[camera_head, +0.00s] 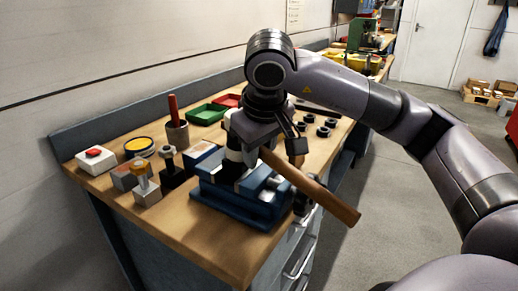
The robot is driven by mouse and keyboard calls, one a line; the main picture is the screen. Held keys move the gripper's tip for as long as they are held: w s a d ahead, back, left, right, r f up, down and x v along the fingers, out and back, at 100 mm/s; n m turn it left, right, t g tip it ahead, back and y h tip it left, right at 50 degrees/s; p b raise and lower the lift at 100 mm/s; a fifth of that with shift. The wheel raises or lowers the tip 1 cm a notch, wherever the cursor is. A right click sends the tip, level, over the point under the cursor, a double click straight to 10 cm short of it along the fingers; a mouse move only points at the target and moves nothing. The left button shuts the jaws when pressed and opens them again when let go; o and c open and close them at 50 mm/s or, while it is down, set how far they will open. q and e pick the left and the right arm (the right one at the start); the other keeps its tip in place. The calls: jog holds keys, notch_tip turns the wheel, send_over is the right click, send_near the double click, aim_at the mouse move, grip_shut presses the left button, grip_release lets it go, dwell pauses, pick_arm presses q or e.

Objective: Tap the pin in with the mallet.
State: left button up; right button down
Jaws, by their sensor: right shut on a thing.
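My right gripper (284,146) is shut on the wooden handle of the mallet (325,197), near its head. The handle slopes down to the right, past the bench's front edge. The mallet's dark head with a pale band (234,154) appears upright over the blue vise (236,208); whether it touches anything below is unclear. I cannot make out the pin for certain; the head and gripper hide part of the vise. My left gripper is not in view.
Left of the vise stand small metal blocks (146,193), a yellow-topped tin (139,147), a red-button box (95,160) and a cup with a red handle (177,134). Green (207,114) and red trays lie behind. The near-left wooden bench top (205,240) is clear.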

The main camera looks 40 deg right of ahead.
jog(key=shift+s+f, duration=0.1)
jog(key=shift+f, duration=0.4)
jog(key=shift+r+p, duration=0.2)
jog(key=shift+p, duration=0.2)
jog(key=r+p, duration=0.3)
jog(key=r, duration=0.1)
jog(key=r+p, duration=0.3)
jog(key=r, duration=0.1)
jog(key=shift+w+r+p, duration=0.2)
jog(key=shift+r+p, duration=0.05)
jog(key=shift+p, duration=0.05)
jog(key=shift+f, duration=0.1)
jog(key=shift+r+g+p, duration=0.25)
jog(key=shift+g+p, duration=0.05)
jog(key=shift+p, duration=0.25)
jog(key=shift+g+p, duration=0.3)
jog(key=shift+p, duration=0.1)
jog(key=shift+f, duration=0.1)
